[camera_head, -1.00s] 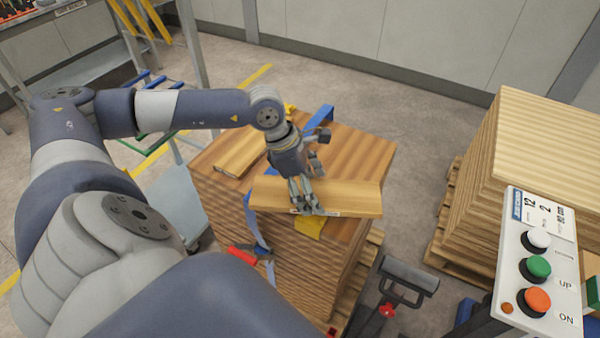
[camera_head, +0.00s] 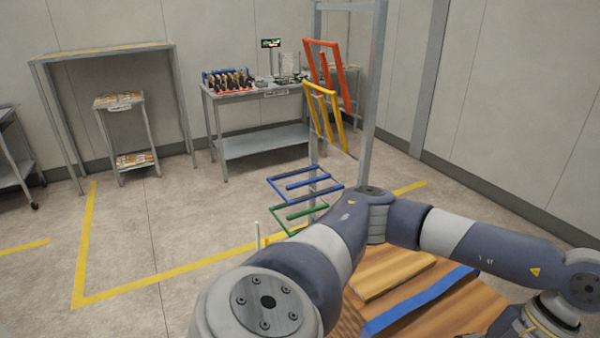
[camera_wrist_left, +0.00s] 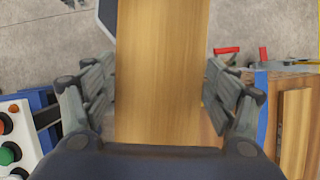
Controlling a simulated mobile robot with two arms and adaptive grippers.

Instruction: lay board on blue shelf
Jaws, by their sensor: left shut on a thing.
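A light wooden board (camera_wrist_left: 162,60) fills the middle of the left wrist view. My left gripper (camera_wrist_left: 158,92) is shut on it, with fingers along both sides. The board appears raised, with floor visible on both sides of it. In the head view my left wrist is at the lower right edge, and the held board is out of frame. The blue shelf (camera_head: 306,184) is an open blue frame on a grey upright stand, above a green one. It looks empty. My right gripper is not in view.
A wood stack (camera_head: 450,312) with a blue strap (camera_head: 418,300) and a loose board (camera_head: 392,274) is at the lower right. Yellow (camera_head: 323,112) and red (camera_head: 329,66) frames tilt upward above the blue shelf. A grey workbench (camera_head: 262,142) stands behind.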

